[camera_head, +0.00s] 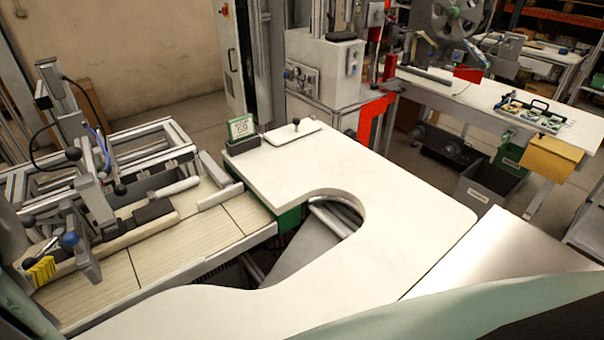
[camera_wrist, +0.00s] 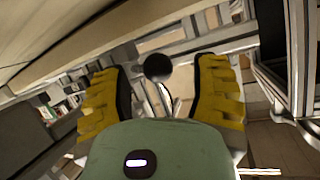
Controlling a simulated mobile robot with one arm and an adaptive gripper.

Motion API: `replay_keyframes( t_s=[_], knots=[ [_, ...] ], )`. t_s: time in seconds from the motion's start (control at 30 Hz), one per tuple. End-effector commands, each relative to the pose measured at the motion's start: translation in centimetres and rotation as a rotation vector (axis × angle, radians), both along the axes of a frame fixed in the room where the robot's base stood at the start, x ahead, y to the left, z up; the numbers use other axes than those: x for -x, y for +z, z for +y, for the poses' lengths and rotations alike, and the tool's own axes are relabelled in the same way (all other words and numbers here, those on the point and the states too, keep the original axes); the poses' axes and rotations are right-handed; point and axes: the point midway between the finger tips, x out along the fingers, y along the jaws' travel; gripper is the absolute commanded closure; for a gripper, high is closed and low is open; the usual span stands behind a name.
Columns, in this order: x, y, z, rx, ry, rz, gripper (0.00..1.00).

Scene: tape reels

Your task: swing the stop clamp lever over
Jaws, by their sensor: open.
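My gripper (camera_wrist: 160,88) is open, with a ridged yellow finger on either side in the wrist view. A black ball knob (camera_wrist: 157,67) on a pale metal stem shows between the fingertips, apart from both; I cannot tell how far ahead of them it is. In the head view, part of my gripper (camera_head: 40,270) shows in yellow at the lower left, beside the clamp fixture (camera_head: 95,195). A black ball knob (camera_head: 28,221) is just above it, and a blue knob (camera_head: 70,239) is to its right. I cannot tell for sure which knob belongs to the stop clamp lever.
Metal rails and posts (camera_head: 50,85) stand close around the fixture. A white worktop (camera_head: 400,230) with a curved cutout fills the middle and is mostly clear. A small green-framed sign (camera_head: 242,129) and a white plate with a knob (camera_head: 293,131) are at its back edge.

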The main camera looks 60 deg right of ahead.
Motion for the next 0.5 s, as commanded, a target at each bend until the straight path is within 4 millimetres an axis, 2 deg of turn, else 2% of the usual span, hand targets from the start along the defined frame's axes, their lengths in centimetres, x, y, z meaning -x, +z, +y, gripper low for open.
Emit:
replay_keyframes(
  t_s=[0.23,0.5],
  knots=[
    [-1.04,-0.53,-0.94,0.001,-0.007,0.001,0.39],
    [-1.24,-0.67,-1.10,-0.001,-0.008,0.002,0.39]
  ],
)
